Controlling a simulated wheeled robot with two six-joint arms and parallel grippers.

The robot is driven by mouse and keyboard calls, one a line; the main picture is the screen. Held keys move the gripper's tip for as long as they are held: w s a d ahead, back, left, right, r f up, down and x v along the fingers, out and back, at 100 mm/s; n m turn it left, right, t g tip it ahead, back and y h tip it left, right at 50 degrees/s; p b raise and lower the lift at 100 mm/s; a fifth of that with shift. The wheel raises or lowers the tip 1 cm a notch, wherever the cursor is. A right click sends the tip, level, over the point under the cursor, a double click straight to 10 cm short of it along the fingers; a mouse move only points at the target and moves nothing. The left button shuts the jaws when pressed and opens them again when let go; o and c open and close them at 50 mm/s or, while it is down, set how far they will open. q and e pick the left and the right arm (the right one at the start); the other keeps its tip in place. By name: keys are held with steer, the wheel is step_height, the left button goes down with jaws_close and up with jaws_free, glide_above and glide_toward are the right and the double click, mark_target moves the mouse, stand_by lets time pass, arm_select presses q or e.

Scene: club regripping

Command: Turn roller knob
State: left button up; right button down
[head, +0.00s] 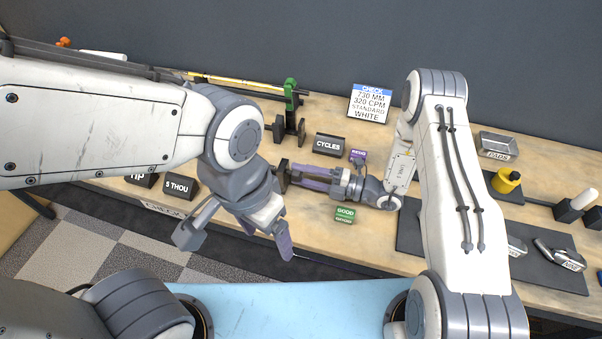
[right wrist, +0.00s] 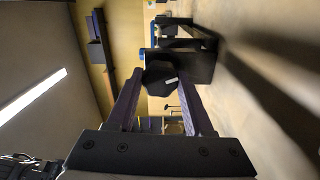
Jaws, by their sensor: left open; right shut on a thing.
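The dark roller knob (right wrist: 160,76) is between the two purple fingers of my right gripper (right wrist: 161,92) in the right wrist view. It carries a short white mark, and the fingers are shut on it from both sides. In the head view my right gripper (head: 293,177) points left along the bench, with its fingertips at the dark knob (head: 283,176), which is partly covered. A dark block-like stand (right wrist: 194,66) sits just beyond the knob in the right wrist view. My left gripper (head: 236,240) is open and empty, over the bench's front edge.
The wooden bench (head: 330,240) holds a CYCLES sign (head: 329,145), a green GOOD block (head: 345,214) and a 5 THOU block (head: 181,187). A green-topped stand (head: 290,95) and a white specification card (head: 369,104) are behind. A yellow container (head: 506,181) stands at the right.

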steer(key=shift+w+d+m, duration=0.15)
steer(key=shift+w+m, duration=0.05)
steer(key=shift+m, duration=0.9)
steer(key=shift+c, duration=1.4)
jaws_free()
steer(key=shift+s, duration=0.1)
steer(key=b+v, duration=0.3)
steer(key=v, duration=0.6)
steer(key=shift+d, duration=0.3)
steer(key=shift+s+d, duration=0.2)
steer(key=shift+d, duration=0.1)
steer(key=shift+r, duration=0.1)
